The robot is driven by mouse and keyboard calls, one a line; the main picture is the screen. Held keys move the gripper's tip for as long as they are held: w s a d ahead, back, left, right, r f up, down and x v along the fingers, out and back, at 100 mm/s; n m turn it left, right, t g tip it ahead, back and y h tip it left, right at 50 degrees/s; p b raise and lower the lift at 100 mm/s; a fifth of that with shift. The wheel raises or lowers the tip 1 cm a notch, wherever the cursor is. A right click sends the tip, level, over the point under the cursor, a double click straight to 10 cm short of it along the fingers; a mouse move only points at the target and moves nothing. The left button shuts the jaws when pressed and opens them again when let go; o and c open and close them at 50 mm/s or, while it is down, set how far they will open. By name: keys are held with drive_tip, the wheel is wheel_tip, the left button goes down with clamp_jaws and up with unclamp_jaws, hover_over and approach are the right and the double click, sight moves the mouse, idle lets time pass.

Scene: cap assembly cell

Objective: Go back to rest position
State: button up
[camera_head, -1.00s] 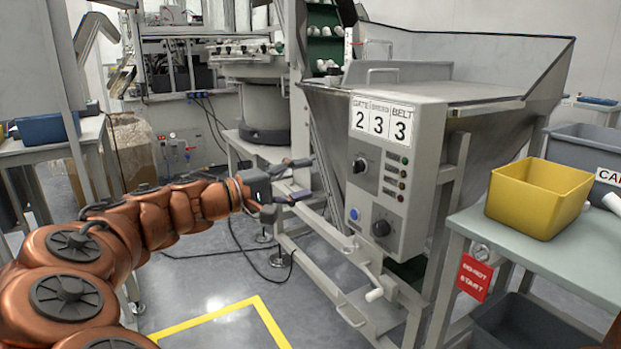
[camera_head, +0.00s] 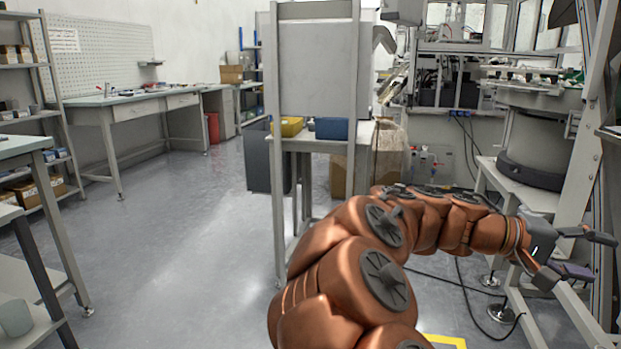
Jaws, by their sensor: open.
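My gripper (camera_head: 592,254) is at the right edge of the head view, at the end of my copper-coloured arm. Its two dark fingers are spread apart and point right, with nothing visible between them. It hangs in front of the pale metal frame of the machine, above the floor. I cannot tell whether it touches the frame. My arm stretches from the bottom middle of the view out to the right.
A tall panel stand (camera_head: 314,75) with a yellow bin (camera_head: 287,127) and a blue bin (camera_head: 331,129) stands behind my arm. A bowl feeder (camera_head: 541,140) is at the right. A workbench (camera_head: 140,103) and shelves line the left. Grey floor (camera_head: 185,240) is clear at left centre.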

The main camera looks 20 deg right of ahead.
drive_tip(key=s+a+r+n+t+y+p, duration=0.2)
drive_tip(key=a+r+y+p, duration=0.2)
drive_tip(key=a+p, duration=0.8)
drive_tip(key=s+a+r+n+t+y+p, duration=0.2)
drive_tip(key=a+r+y+p, duration=0.3)
drive_tip(key=a+p, duration=0.7)
drive_tip(key=s+a+r+n+t+y+p, duration=0.2)
drive_tip(key=a+r+y+p, duration=0.3)
drive_tip(key=a+p, duration=0.7)
wheel_tip(320, 180, up, 2)
drive_tip(key=shift+s+r+p, duration=0.1)
drive_tip(key=shift+s+p, duration=0.55)
drive_tip(key=shift+p, duration=0.1)
